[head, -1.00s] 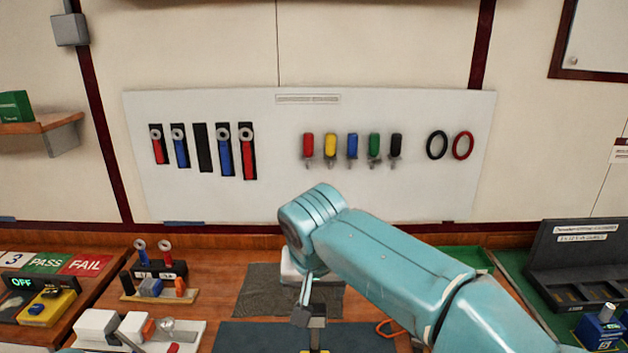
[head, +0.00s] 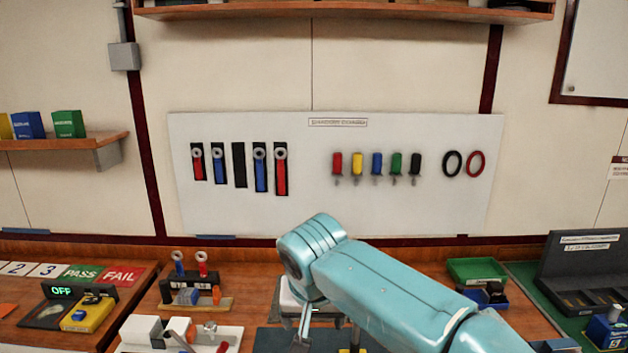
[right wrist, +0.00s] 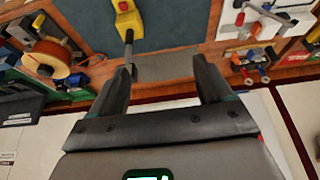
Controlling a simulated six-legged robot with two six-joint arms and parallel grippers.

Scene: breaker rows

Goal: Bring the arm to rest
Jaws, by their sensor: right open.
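My right arm, teal, comes in from the lower right in the head view. Its gripper (head: 303,333) points down over the bench and is only partly visible there. In the right wrist view the two dark fingers (right wrist: 165,78) stand wide apart with nothing clasped between them. A yellow device with a red button (right wrist: 127,18) lies on the blue-grey mat (right wrist: 175,25) beyond the fingers. Its grey shaft reaches close to the left-hand finger; I cannot tell whether they touch. My left gripper is in neither view.
A wall panel (head: 320,205) holds tools and rings behind the bench. A green tray (head: 477,270) and dark case (head: 570,275) stand right. A small rack (head: 195,303), white board (head: 235,335) and yellow switch box (head: 88,314) stand left.

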